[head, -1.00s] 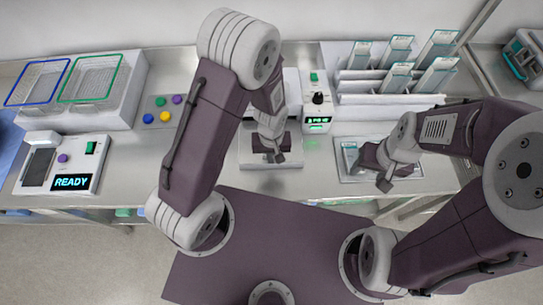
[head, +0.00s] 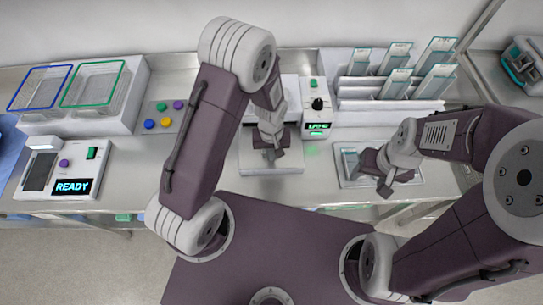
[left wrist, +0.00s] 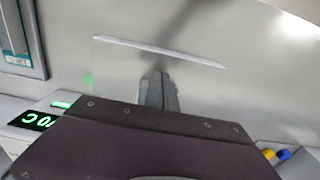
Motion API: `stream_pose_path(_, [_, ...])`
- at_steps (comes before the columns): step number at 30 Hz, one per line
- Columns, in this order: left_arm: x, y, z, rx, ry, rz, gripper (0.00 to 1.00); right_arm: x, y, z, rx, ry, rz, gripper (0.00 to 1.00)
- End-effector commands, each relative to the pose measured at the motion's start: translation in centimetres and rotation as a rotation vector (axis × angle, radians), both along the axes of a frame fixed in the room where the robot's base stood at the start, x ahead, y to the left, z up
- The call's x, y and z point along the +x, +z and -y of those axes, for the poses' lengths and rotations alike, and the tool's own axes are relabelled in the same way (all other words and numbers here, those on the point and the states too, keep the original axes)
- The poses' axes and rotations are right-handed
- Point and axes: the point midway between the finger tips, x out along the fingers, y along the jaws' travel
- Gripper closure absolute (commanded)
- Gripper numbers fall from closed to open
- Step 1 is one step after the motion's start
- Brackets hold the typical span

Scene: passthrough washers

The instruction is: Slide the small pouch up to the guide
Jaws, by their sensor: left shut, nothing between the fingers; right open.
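My left gripper (head: 270,160) is above the pale platform (head: 285,168) of the machine at the table's middle. Its fingers (left wrist: 157,90) are together, with nothing visible between them. A thin white strip (left wrist: 160,51) lies ahead of the fingertips, apart from them; I cannot tell whether it is the guide. A small teal-edged pouch (head: 350,160) lies in the shallow tray (head: 413,180) to the right, and seems to show in the left wrist view (left wrist: 15,35). My right gripper (head: 385,188) is open over the tray's front. No pouch is visible under my left gripper; its arm hides part of the machine.
A rack (head: 390,104) holds several upright teal-edged pouches at the back right. A control box with a green display (head: 317,126) adjoins the machine. Blue-rimmed and green-rimmed baskets (head: 95,85), coloured buttons (head: 165,122) and a READY device (head: 65,175) stand left.

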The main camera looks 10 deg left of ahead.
Motion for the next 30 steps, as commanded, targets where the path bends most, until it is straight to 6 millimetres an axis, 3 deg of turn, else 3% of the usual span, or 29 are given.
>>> stream_pose_path(20, [2.6,0.0,-0.7,0.000,0.000,0.000,1.00,0.0,0.2,0.0,0.000,0.000,0.000,0.43])
stream_pose_path(30, [0.7,3.1,-0.2,0.000,-0.002,0.000,1.00,0.0,2.9,0.0,0.000,0.000,0.000,0.43])
